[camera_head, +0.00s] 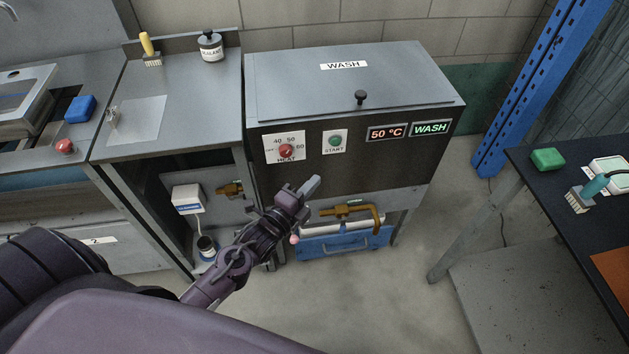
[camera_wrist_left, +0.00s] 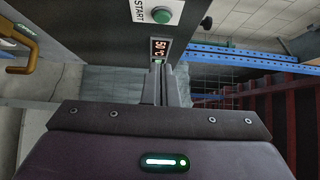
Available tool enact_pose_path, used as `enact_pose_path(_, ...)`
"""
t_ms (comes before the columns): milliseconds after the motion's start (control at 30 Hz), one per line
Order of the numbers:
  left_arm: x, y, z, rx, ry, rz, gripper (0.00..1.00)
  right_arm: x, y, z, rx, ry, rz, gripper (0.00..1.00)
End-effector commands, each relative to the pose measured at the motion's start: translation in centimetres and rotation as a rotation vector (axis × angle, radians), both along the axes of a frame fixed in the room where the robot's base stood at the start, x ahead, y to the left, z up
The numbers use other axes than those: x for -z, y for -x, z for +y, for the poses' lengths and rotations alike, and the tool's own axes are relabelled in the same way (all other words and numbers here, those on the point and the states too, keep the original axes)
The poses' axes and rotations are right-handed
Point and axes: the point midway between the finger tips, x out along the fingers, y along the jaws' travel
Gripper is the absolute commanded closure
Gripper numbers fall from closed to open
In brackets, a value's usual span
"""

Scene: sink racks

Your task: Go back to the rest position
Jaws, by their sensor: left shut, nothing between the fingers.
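My left arm comes in from the lower left in the head view. Its gripper (camera_head: 311,187) is in front of the washing machine (camera_head: 352,85), below the START button and the HEAT knob. Its fingers are together with nothing between them. In the left wrist view the closed fingers (camera_wrist_left: 166,92) point toward the machine's right side, with the green START button (camera_wrist_left: 162,15) above them. The machine's displays read 50 °C (camera_head: 386,132) and WASH (camera_head: 431,128). The red HEAT knob (camera_head: 286,151) is on the front panel. My right gripper is not in view.
A brass-coloured valve handle (camera_head: 350,209) and a blue drawer-like box (camera_head: 345,243) are below the gripper. A steel bench (camera_head: 200,90) stands left with a brush and jar. A dark table (camera_head: 540,200) stands right beside a blue post (camera_head: 535,90). Floor between is clear.

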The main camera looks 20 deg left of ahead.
Motion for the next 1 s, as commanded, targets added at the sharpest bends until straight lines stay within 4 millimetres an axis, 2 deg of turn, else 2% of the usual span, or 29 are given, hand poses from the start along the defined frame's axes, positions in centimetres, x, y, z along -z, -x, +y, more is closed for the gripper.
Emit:
enact_pose_path(400, 0.1, 0.0, 0.0, 0.000, 0.002, 0.002, 1.00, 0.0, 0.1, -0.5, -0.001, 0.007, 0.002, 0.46)
enact_pose_path(467, 0.7, 0.1, 0.0, -0.003, 0.012, 0.018, 1.00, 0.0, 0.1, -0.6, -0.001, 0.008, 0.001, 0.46)
enact_pose_path(533, 2.5, 0.4, 0.2, -0.011, 0.044, 0.065, 1.00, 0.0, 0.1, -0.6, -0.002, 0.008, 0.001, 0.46)
enact_pose_path(567, 3.7, 0.6, 0.3, -0.018, 0.067, 0.099, 1.00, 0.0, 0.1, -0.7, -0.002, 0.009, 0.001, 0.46)
enact_pose_path(667, 9.3, 2.1, 0.7, -0.059, 0.178, 0.253, 1.00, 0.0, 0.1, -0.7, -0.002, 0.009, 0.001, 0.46)
enact_pose_path(700, 12.1, 3.1, 0.8, -0.084, 0.234, 0.329, 1.00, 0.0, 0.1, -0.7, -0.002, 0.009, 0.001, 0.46)
enact_pose_path(767, 16.4, 5.0, 0.9, -0.132, 0.323, 0.449, 1.00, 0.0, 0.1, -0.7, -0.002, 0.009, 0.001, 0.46)
enact_pose_path(800, 19.1, 6.5, 1.0, -0.169, 0.381, 0.527, 1.00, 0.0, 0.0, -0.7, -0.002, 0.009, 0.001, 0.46)
enact_pose_path(867, 23.0, 9.0, 1.1, -0.233, 0.466, 0.640, 1.00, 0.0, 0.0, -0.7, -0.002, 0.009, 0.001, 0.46)
enact_pose_path(900, 25.4, 10.9, 1.2, -0.280, 0.521, 0.713, 1.00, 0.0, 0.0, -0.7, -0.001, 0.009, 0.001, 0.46)
enact_pose_path(967, 28.9, 14.0, 1.2, -0.359, 0.598, 0.821, 1.00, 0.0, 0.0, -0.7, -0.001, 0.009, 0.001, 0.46)
enact_pose_path(1000, 31.1, 16.1, 1.2, -0.416, 0.649, 0.888, 1.00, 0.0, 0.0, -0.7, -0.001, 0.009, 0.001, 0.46)
